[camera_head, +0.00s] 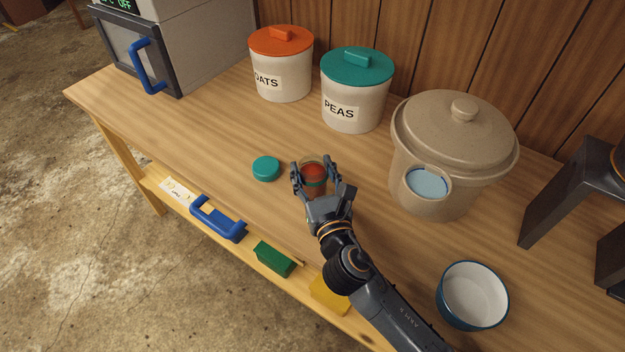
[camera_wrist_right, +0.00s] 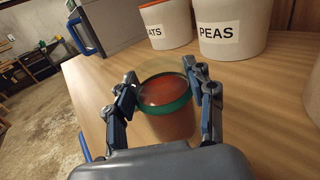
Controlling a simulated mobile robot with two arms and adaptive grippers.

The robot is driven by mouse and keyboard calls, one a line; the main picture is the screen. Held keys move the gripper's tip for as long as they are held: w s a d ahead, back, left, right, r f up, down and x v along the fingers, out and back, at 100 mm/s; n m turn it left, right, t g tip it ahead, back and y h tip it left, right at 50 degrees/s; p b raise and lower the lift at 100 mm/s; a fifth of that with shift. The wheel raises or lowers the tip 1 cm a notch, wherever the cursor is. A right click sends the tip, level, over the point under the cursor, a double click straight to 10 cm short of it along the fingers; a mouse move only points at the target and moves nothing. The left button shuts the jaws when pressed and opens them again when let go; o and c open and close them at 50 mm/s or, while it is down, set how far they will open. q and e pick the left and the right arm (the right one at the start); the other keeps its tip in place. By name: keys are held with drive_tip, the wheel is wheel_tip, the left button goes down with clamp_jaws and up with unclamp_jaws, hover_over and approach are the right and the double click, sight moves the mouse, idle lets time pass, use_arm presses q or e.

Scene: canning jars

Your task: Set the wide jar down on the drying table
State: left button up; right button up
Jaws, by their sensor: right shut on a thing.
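A glass jar (camera_head: 314,172) with orange-red contents and a green band is between the fingers of my right gripper (camera_head: 315,176), over the middle of a wooden table (camera_head: 215,135). The right gripper is shut on the jar. In the right wrist view, the jar (camera_wrist_right: 166,105) looks upright and open-topped, with a finger on each side. I cannot tell whether its base touches the tabletop. My left gripper is not in view.
A teal lid (camera_head: 266,168) lies left of the jar. OATS (camera_head: 281,65) and PEAS (camera_head: 356,90) canisters stand behind. A big lidded crock (camera_head: 455,130) and a blue-rimmed bowl (camera_head: 473,295) are to the right. A blue-handled oven-like box (camera_head: 180,40) stands back left.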

wheel_tip(320, 180, down, 2)
drive_tip(key=shift+s, duration=0.1)
drive_tip(key=shift+f+b, duration=0.2)
drive_tip(key=shift+b, duration=0.1)
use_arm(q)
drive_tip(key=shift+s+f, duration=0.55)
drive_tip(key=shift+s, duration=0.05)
use_arm(e)
drive_tip(key=o, duration=1.5)
drive_tip(key=shift+f, duration=0.15)
drive_tip(key=shift+o, duration=0.2)
